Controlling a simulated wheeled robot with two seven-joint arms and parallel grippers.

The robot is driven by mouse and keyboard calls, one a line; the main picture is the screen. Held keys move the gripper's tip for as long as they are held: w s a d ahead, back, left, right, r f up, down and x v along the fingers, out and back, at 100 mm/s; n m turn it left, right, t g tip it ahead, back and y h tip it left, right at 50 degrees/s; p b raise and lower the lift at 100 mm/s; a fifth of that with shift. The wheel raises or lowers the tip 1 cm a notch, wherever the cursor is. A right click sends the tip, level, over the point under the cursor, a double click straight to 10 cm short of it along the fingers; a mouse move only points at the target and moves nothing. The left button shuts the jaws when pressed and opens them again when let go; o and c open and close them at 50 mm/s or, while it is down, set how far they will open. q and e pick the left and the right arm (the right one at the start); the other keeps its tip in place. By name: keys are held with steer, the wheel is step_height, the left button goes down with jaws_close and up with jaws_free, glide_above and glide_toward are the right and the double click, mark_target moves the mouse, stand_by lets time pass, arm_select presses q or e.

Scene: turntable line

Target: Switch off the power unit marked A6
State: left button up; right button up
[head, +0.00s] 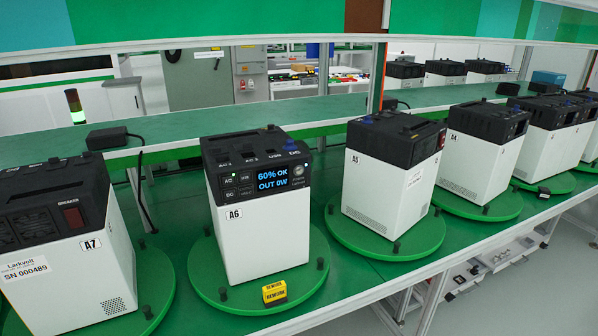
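The power unit marked A6 (265,240) stands upright on a round green turntable (208,282), left of the middle in the head view. It has a white body and a black top. Its lit display (272,179) reads "60% OK" and "OUT 0W". A round button (299,169) sits right of the display, near the top corner. Labelled AC and DC buttons (231,181) are on the left of the panel. Its A6 label is at the upper left of the white face. Neither of my grippers is in view.
Unit A7 (70,265) stands on a turntable to the left, unit A5 (385,185) to the right. Further units, including A4 (478,150), continue right. A yellow "REWORK" block (275,292) lies at the front of A6's turntable. Short dark pegs ring the turntables.

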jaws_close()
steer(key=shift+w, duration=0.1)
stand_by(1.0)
